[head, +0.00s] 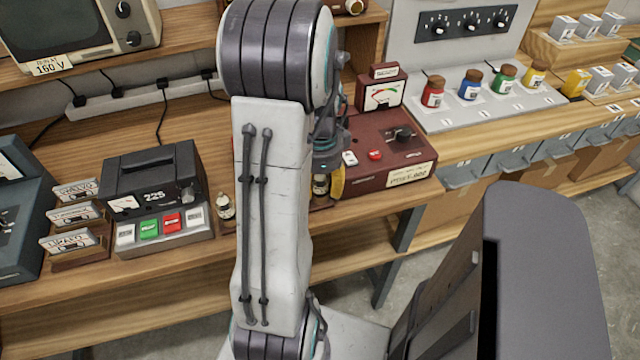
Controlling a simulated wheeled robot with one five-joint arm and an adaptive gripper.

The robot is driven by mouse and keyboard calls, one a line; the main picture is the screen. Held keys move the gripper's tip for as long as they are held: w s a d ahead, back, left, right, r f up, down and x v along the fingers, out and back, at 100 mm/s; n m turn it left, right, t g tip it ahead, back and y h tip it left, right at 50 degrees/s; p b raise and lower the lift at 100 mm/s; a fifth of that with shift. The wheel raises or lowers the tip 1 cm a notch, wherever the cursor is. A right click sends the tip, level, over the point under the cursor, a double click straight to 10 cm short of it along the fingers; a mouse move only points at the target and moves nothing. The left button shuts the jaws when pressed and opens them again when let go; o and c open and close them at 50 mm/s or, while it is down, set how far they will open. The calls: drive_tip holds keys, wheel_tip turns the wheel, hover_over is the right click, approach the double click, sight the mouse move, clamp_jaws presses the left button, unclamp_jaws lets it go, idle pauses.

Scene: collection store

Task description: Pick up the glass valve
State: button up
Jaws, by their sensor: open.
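A small glass valve-like piece (224,207), pale with a dark band, stands upright on the wooden bench, just right of the black instrument. A second small dark and pale piece (320,187) shows at the right edge of my arm, partly hidden; I cannot tell which of the two is the glass valve. My gripper (330,165) is open, pointing down behind my arm, near this second piece and left of the maroon meter box. My arm hides much of it, and I cannot tell whether it touches anything.
The maroon box (385,150) stands close on the right. The black instrument (152,180) with green and red buttons and a card rack (80,225) stand left. Coloured jars (470,84) stand on a grey panel. The bench's front edge (385,207) is near.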

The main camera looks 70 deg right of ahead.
drive_tip(key=shift+c, duration=0.2)
drive_tip(key=c, duration=0.8)
drive_tip(key=shift+r, duration=0.1)
